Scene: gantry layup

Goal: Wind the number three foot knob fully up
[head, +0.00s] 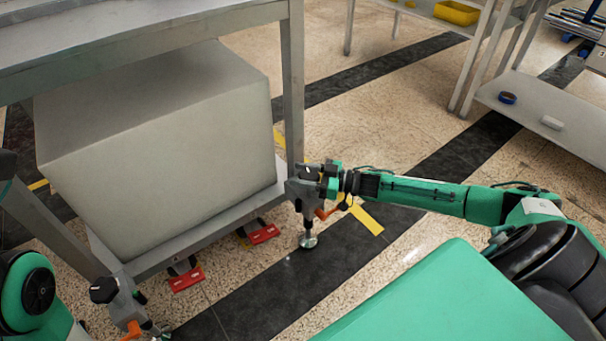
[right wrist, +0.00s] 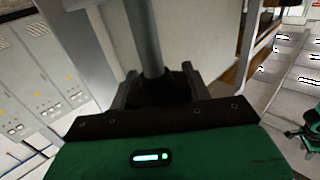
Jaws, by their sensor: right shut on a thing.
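My right gripper (head: 314,178) is at the lower end of the grey frame's near-right leg (head: 292,90), just above the floor. It is shut on a dark foot knob (right wrist: 165,92), seen between the two fingers in the right wrist view. In the head view the knob is mostly hidden by the gripper. Below it, a metal stem and round foot pad (head: 308,241) stand at the dark floor stripe; I cannot tell if the pad touches the floor. An orange lever (head: 326,212) is beside the stem. No number is readable. My left gripper does not show.
A big grey block (head: 160,150) fills the frame's lower shelf. Another foot with a black knob (head: 104,290) is at the near-left corner. A second table (head: 560,125) stands at right; floor between is clear.

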